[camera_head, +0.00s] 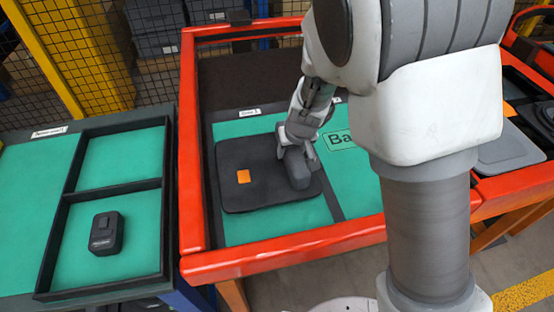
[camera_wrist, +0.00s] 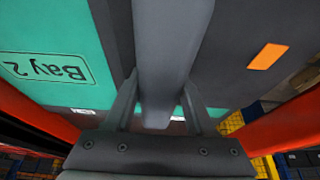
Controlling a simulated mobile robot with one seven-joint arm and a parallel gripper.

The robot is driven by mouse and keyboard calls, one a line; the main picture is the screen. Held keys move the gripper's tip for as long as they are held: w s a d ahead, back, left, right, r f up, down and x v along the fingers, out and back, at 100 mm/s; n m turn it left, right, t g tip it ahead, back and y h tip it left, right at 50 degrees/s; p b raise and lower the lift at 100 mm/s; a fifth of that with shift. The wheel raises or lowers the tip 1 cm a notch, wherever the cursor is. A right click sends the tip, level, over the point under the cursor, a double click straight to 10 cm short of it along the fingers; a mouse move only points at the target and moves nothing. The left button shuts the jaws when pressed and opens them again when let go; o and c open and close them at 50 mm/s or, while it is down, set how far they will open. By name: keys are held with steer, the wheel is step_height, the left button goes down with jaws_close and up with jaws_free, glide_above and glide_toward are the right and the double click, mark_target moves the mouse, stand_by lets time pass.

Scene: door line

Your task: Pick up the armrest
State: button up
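The armrest (camera_head: 296,172) is a dark grey, elongated padded piece at the right part of a dark square door panel (camera_head: 240,198) with an orange sticker (camera_head: 243,177). My gripper (camera_head: 299,150) reaches down onto it from above. In the wrist view the armrest (camera_wrist: 168,50) runs between the two fingers of my gripper (camera_wrist: 160,108), and both fingers appear to press its sides. Whether the armrest touches the panel or is just above it cannot be told. Its far end is out of the wrist view.
A red-framed bench (camera_head: 190,130) with green bays surrounds the panel; the Bay 2 label (camera_wrist: 48,68) lies beside it. A black-rimmed tray (camera_head: 72,190) on the left table holds a small black block (camera_head: 106,233). Another grey panel (camera_head: 508,152) lies right of my arm.

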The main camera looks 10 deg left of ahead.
jaws_close()
step_height(320, 180, up, 12)
steer(key=p, duration=0.6)
step_height(320, 180, up, 14)
steer(key=p, duration=1.2)
steer(key=shift+r+p, duration=0.2)
steer(key=shift+p, duration=0.2)
